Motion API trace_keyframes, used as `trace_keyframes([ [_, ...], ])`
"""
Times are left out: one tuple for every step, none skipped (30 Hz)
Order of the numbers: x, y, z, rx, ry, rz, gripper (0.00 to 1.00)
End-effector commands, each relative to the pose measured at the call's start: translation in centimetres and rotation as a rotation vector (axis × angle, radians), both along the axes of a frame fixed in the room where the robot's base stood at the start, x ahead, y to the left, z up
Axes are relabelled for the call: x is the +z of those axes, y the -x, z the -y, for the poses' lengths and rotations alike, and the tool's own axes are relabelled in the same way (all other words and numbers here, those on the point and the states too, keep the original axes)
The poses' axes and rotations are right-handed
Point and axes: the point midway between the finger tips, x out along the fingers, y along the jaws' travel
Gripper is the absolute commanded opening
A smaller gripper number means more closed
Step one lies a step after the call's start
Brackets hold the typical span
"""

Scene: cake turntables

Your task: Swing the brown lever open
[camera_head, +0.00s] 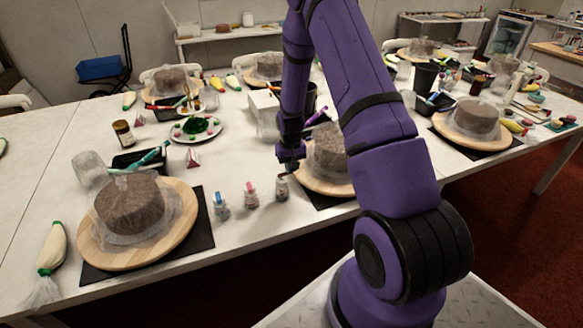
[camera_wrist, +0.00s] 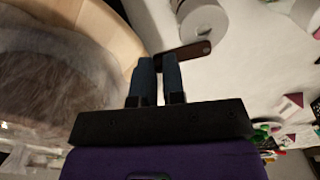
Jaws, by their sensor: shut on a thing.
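The brown lever (camera_wrist: 197,49) is a flat, dark bar with a small hole near its free end, in the wrist view. It lies beside a white-grey cylindrical bottle (camera_wrist: 202,18). My gripper (camera_wrist: 158,62) has its two blue-grey fingers closed on the lever's left part, which they partly hide. In the head view my gripper (camera_head: 287,166) points down just above a small bottle (camera_head: 282,188), the rightmost of three at the table's front. The lever itself is too small to make out clearly there.
Bottles with a red top (camera_head: 251,195) and a blue top (camera_head: 221,206) stand to the left. A cake on a wooden turntable (camera_head: 319,185) is close on the right, partly behind my arm. Another turntable (camera_head: 90,238) stands at left. A plate (camera_head: 212,136) lies behind.

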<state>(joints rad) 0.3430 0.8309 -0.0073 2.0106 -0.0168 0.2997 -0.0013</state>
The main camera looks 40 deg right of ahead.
Motion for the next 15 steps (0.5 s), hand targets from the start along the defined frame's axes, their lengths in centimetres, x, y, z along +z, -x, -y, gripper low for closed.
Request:
trace_keyframes([
  [0.0, -0.04, 0.03, 0.01, 0.0, 0.0, 0.0],
  [-0.01, -0.06, 0.03, 0.015, 0.0, 0.0, 0.0],
  [-0.01, -0.08, 0.04, 0.021, 0.0, 0.0, 0.0],
  [-0.01, -0.09, 0.04, 0.024, 0.0, 0.0, 0.0],
  [-0.01, -0.1, 0.04, 0.027, 0.0, 0.0, 0.0],
  [-0.01, -0.11, 0.04, 0.029, 0.0, 0.0, 0.0],
  [-0.01, -0.11, 0.04, 0.03, 0.0, 0.0, 0.0],
  [-0.01, -0.12, 0.04, 0.031, 0.0, 0.0, 0.0],
  [-0.01, -0.12, 0.04, 0.032, 0.0, 0.0, 0.0],
  [-0.01, -0.12, 0.04, 0.032, 0.0, 0.0, 0.0],
  [-0.01, -0.12, 0.04, 0.032, 0.0, 0.0, 0.0],
  [-0.01, -0.12, 0.03, 0.032, 0.0, 0.0, 0.0],
  [-0.01, -0.13, 0.03, 0.031, 0.0, 0.0, 0.0],
  [-0.01, -0.13, 0.03, 0.031, 0.0, 0.0, 0.0],
  [-0.02, -0.12, 0.03, 0.031, 0.0, 0.0, 0.0],
])
